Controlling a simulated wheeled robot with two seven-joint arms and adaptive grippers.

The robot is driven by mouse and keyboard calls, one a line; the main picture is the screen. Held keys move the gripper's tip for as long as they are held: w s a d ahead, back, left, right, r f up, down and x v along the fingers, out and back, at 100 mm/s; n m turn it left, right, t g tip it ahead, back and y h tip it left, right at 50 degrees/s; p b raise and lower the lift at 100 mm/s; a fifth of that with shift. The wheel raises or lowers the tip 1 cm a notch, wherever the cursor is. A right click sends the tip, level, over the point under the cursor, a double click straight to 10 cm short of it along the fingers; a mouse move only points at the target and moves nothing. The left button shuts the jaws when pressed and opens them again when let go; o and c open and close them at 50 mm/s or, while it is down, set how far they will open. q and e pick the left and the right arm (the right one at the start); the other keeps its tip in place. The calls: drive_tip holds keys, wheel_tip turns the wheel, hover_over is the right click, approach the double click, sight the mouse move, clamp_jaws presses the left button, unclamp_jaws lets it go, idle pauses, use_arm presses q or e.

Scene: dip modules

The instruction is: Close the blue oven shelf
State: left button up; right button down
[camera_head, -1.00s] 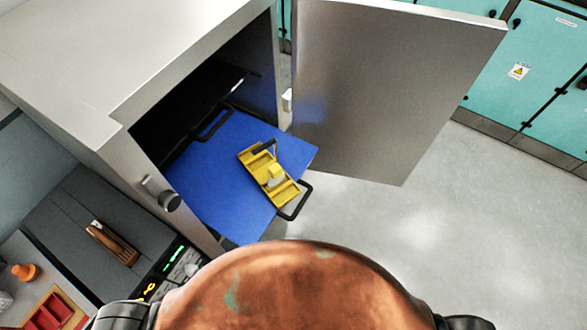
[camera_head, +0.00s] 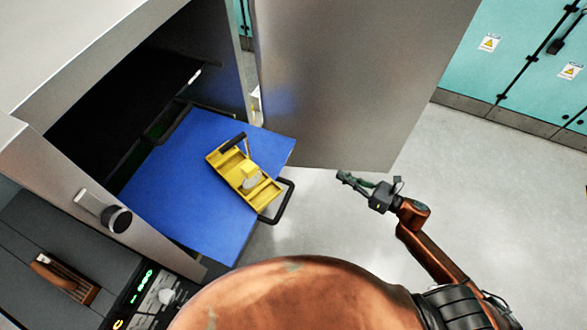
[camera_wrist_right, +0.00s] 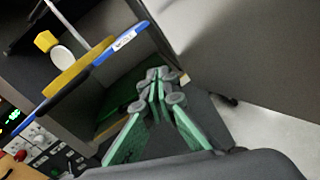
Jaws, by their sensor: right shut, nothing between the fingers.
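The blue oven shelf (camera_head: 175,185) sticks out of the open grey oven, with a black loop handle (camera_head: 286,204) at its front edge. A yellow tray (camera_head: 236,184) with a white round part lies on it. In the right wrist view the blue shelf (camera_wrist_right: 125,45) is seen nearly edge-on with the yellow piece (camera_wrist_right: 80,72) on top. My right gripper (camera_head: 345,178) is shut and empty, to the right of the shelf handle and apart from it. It also shows in the right wrist view (camera_wrist_right: 155,78). My left gripper is not in view.
The open oven door (camera_head: 345,80) stands behind and close to my right gripper. A black knob (camera_head: 117,218) is on the oven front, and a grey device (camera_head: 60,245) stands at the lower left. Teal cabinets (camera_head: 540,60) line the back right. The floor at right is clear.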

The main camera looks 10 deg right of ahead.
drive_tip(key=s+a+r+n+g+y, duration=0.2)
drive_tip(key=s+a+r+n+y, duration=0.1)
drive_tip(key=a+r+n, duration=0.25)
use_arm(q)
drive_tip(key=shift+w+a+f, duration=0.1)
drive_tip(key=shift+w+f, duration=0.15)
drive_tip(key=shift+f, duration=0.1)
use_arm(e)
drive_tip(key=x, duration=1.3)
drive_tip(key=shift+w+f, duration=0.3)
drive_tip(key=shift+f, duration=0.3)
drive_tip(key=shift+a+n, duration=0.1)
drive_tip(key=shift+n, duration=0.15)
